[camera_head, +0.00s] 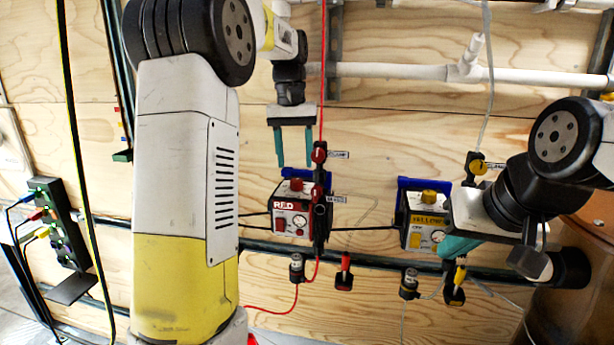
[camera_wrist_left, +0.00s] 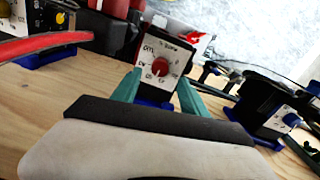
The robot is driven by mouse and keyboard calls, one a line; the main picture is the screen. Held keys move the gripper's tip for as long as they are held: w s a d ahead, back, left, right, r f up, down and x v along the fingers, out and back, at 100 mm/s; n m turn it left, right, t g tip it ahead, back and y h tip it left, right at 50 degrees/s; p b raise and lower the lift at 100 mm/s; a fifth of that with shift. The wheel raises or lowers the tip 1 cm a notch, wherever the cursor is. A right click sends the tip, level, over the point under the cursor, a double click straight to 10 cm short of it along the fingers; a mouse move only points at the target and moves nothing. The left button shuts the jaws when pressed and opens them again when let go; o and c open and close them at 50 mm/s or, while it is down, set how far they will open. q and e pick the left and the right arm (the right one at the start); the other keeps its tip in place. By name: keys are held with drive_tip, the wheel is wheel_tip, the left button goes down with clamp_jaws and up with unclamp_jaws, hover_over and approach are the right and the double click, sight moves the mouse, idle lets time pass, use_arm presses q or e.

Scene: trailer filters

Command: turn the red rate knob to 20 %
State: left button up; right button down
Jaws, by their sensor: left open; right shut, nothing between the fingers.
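The red-labelled box (camera_head: 291,218) hangs on the wooden wall in the middle of the head view. A red knob (camera_head: 296,185) stands on its top, and a red switch and a round gauge are on its front. My left gripper (camera_head: 294,163) points down above the box, open, its teal fingers apart and clear of the knob in the head view. In the left wrist view, a white dial panel with a red round centre (camera_wrist_left: 160,66) shows between and beyond the fingertips. Its scale is too blurred to read. My right gripper (camera_head: 457,247) is shut and empty by the yellow-labelled box.
The yellow-labelled box (camera_head: 424,220) has a yellow knob on top. A red valve (camera_head: 319,153) and red tube stand right beside the red box. A white pipe (camera_head: 400,71) crosses the wall above. A black socket strip (camera_head: 56,222) is at the left.

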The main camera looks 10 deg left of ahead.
sight(296, 180)
use_arm(q)
wheel_tip(296, 180, down, 5)
drive_tip(key=shift+d+f, duration=0.1)
idle(0.3)
clamp_jaws()
